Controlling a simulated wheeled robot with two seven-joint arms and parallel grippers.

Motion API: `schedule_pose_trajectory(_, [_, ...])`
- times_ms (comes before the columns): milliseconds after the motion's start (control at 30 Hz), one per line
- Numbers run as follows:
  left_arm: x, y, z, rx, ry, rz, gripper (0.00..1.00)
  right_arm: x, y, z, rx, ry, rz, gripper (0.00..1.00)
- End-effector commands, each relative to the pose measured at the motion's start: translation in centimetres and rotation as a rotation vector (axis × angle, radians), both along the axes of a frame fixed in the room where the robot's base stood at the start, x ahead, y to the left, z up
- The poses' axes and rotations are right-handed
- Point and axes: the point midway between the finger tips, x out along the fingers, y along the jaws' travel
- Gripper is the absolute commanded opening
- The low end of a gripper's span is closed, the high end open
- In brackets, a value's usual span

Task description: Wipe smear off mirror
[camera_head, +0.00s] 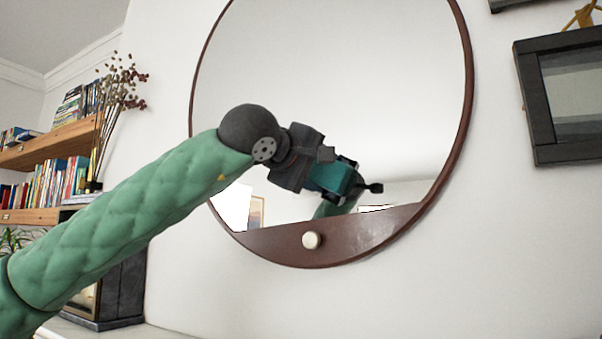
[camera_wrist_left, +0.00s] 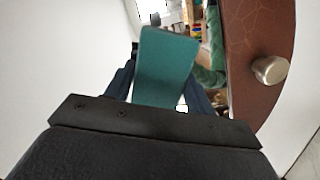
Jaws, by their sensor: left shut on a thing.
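The round mirror (camera_head: 350,70) with a brown frame hangs on the white wall. In the left wrist view its brown lower part (camera_wrist_left: 258,50) with the knob shows at the right. My left gripper (camera_head: 325,170) is in front of the lower middle of the mirror. It is shut on a teal block-like wiping thing (camera_head: 332,178), which fills the middle of the left wrist view (camera_wrist_left: 165,68). The teal thing is at or very near the glass; I cannot tell whether it touches. I see no clear smear on the visible glass. My right gripper is not in view.
A pale knob (camera_head: 311,240) sits on the mirror's brown lower part. A dark picture frame (camera_head: 545,100) hangs at the right. Wooden shelves (camera_head: 45,152) with books and a vase of dried stems (camera_head: 115,100) stand at the left.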

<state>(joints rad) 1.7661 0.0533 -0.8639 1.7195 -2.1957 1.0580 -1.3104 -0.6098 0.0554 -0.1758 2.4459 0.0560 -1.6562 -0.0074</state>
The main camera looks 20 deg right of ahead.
Motion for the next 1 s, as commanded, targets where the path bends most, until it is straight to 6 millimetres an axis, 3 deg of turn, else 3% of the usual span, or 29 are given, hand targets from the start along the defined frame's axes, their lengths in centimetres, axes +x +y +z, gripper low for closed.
schedule_pose_trajectory(367, [0.0, -0.2, 0.0, 0.0, 0.001, 0.001, 0.32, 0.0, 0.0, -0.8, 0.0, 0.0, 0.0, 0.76])
schedule_pose_trajectory(1000, [2.9, 2.1, -0.4, -0.001, -0.001, 0.002, 0.32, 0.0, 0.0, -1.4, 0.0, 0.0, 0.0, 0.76])
